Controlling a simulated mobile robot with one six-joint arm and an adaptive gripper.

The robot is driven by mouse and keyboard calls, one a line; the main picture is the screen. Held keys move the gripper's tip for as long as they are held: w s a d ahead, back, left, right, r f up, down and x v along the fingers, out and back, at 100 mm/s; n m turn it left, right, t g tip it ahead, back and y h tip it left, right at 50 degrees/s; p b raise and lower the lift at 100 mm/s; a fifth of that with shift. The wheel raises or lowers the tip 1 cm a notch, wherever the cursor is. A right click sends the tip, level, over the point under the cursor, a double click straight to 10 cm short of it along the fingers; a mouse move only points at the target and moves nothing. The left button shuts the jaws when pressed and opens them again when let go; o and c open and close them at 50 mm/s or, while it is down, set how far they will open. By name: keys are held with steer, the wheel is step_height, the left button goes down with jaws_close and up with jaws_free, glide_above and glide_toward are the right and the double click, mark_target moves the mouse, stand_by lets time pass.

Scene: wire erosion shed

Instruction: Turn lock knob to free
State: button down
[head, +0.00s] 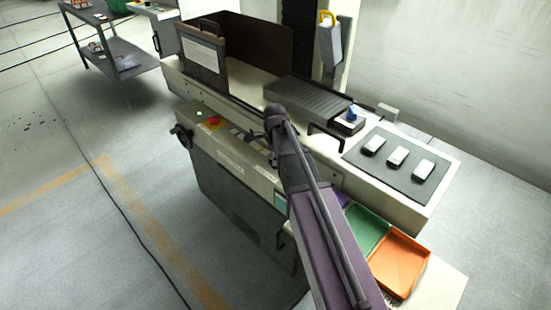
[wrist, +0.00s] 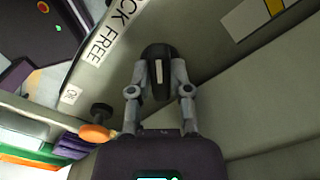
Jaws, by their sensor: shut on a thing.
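The lock knob (wrist: 158,53) is a rounded black knob with a short white mark, on the grey machine face in the wrist view. My gripper (wrist: 159,76) has its two grey fingers closed on the knob's two sides. The white mark runs roughly lengthwise between the fingers. A white label (wrist: 112,30) with the visible letters "CK FREE" lies to the upper left of the knob; its start is cut off. In the head view my gripper (head: 275,118) is at the machine's front, and my arm hides the knob. I cannot tell which setting the knob points to.
An orange knob (wrist: 97,132) sits left of my gripper. The machine (head: 240,175) carries a red button (head: 214,121) and a clipboard (head: 203,52). A dark mat (head: 396,160) with three light blocks lies at right. Green (head: 366,228) and orange (head: 400,264) trays are below it.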

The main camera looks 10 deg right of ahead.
steer(key=shift+w+n, duration=0.15)
steer(key=shift+n, duration=0.15)
steer(key=n, duration=0.8)
steer(key=shift+n, duration=0.4)
steer(key=n, duration=0.4)
steer(key=shift+s+d+n, duration=0.15)
steer(key=shift+s+n, duration=0.05)
steer(key=shift+n, duration=2.1)
steer(key=c, duration=0.6)
jaws_free()
steer(key=shift+o, duration=0.2)
steer(key=shift+s, duration=0.15)
